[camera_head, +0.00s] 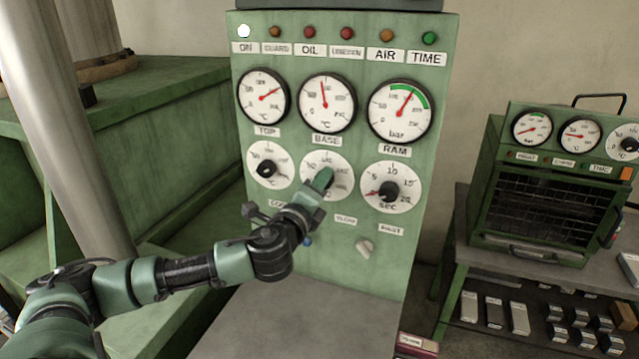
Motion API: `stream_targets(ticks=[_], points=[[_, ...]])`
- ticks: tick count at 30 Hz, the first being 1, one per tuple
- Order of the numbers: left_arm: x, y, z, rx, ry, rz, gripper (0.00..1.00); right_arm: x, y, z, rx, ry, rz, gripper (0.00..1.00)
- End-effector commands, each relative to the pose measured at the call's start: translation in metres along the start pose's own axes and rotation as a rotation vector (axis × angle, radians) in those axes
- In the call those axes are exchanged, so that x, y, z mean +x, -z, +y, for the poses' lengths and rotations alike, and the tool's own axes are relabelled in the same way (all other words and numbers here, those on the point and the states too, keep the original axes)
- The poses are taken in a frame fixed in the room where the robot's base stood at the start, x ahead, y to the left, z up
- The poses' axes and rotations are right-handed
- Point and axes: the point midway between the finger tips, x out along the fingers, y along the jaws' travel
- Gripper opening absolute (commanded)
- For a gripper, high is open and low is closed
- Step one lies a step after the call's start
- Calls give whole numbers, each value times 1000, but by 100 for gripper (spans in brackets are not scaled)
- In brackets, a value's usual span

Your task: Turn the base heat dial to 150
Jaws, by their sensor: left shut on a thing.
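The base heat dial (342,168) is a round white scale on the green panel, in the middle of the row of three dials, under the BASE gauge (323,112). My left gripper (321,184) reaches up from the lower left and is shut on the dial's knob. The gripper hides the knob, its pointer and part of the scale, so I cannot read the setting. The BASE gauge's red needle points nearly straight up. My right gripper is not in view.
The top heat dial (269,168) sits left of the gripper and the sec dial (389,192) right. A small pale switch (365,246) is below. The ON lamp (244,31) is lit white. A small green oven (545,195) stands on a bench at right.

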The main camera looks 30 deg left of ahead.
Motion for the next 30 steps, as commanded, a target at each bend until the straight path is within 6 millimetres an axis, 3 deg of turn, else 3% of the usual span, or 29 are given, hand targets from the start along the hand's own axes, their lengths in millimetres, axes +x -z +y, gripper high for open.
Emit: stream_targets(ticks=[8,9,11,23,30], points=[[0,1,1,-1,-2,2,0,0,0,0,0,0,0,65],[0,1,1,-1,-2,2,43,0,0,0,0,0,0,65],[0,1,1,-1,-2,2,59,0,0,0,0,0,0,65],[-6,1,2,-1,-1,1,59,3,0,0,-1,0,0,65],[-42,3,4,2,-1,3,59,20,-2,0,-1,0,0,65]])
